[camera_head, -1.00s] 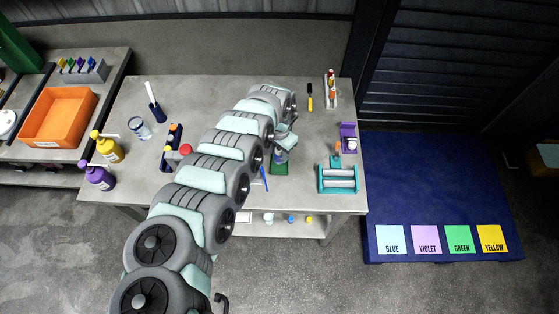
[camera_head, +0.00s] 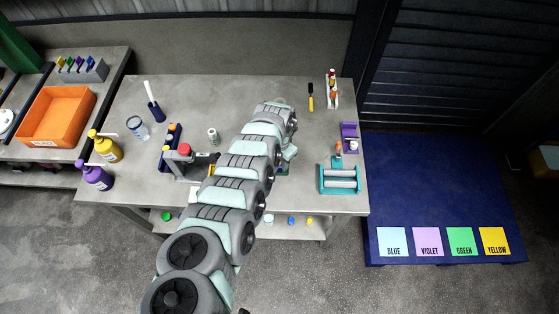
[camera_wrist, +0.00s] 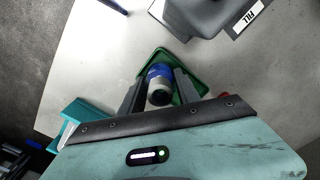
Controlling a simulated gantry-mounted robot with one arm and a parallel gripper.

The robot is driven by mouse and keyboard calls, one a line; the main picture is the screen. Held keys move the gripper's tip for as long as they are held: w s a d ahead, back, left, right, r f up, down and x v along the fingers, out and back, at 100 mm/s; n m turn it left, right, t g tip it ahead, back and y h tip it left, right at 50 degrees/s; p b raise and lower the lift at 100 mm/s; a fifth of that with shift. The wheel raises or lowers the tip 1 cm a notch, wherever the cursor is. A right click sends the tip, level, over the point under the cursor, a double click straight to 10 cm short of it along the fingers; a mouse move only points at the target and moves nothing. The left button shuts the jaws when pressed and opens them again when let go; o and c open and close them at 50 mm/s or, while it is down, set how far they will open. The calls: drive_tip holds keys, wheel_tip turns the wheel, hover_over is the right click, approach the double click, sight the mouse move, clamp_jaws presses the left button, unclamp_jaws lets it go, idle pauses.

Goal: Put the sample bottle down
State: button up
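The sample bottle (camera_wrist: 159,88), with a blue band and a grey-white top, is between the two dark fingers of my gripper (camera_wrist: 160,78) in the wrist view. The fingers appear shut on its sides. The bottle is over a green tray (camera_wrist: 190,65), seen from above; I cannot tell whether its base touches the tray. In the head view my arm hides the bottle, and only a little of the green tray (camera_head: 284,171) shows beneath my wrist.
A grey stand with a red knob (camera_head: 184,149) and a small pale bottle (camera_head: 213,137) are left of my arm. A teal roller rack (camera_head: 339,179) and a purple holder (camera_head: 349,137) are to the right. The table behind my wrist is mostly clear.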

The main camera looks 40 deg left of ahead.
drive_tip(key=o, duration=0.4)
drive_tip(key=shift+o, duration=0.2)
wheel_tip(320, 180, up, 12)
drive_tip(key=p, duration=0.2)
drive_tip(key=shift+r, duration=0.15)
